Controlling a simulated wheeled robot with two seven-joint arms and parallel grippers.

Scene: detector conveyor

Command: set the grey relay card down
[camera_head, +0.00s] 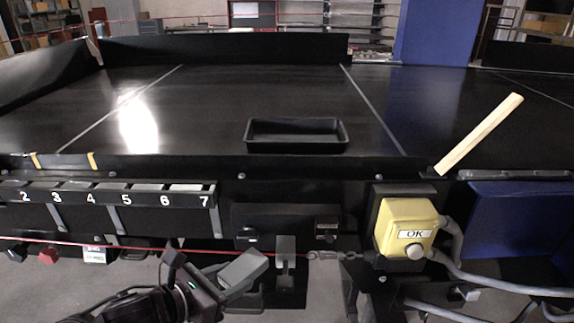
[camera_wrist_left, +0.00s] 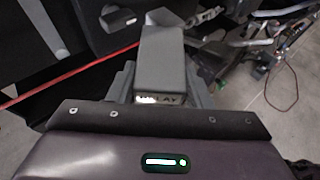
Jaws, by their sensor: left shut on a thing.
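The grey relay card (camera_head: 243,268) is a small grey block held low in front of the conveyor's front panel. My left gripper (camera_head: 233,281) comes in from the bottom left and is shut on it. In the left wrist view the card (camera_wrist_left: 163,58) stands out between the fingers of the left gripper (camera_wrist_left: 163,86), with a partly hidden label ending in "AY" at its near end. The card appears to be in the air. My right gripper is not in view.
A red cord (camera_head: 150,246) runs along the front, close to the card. A grey upright piece (camera_head: 286,250) stands just right of it. A black tray (camera_head: 297,149) lies on the conveyor. A yellow OK box (camera_head: 405,228) and numbered slots (camera_head: 110,195) line the front.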

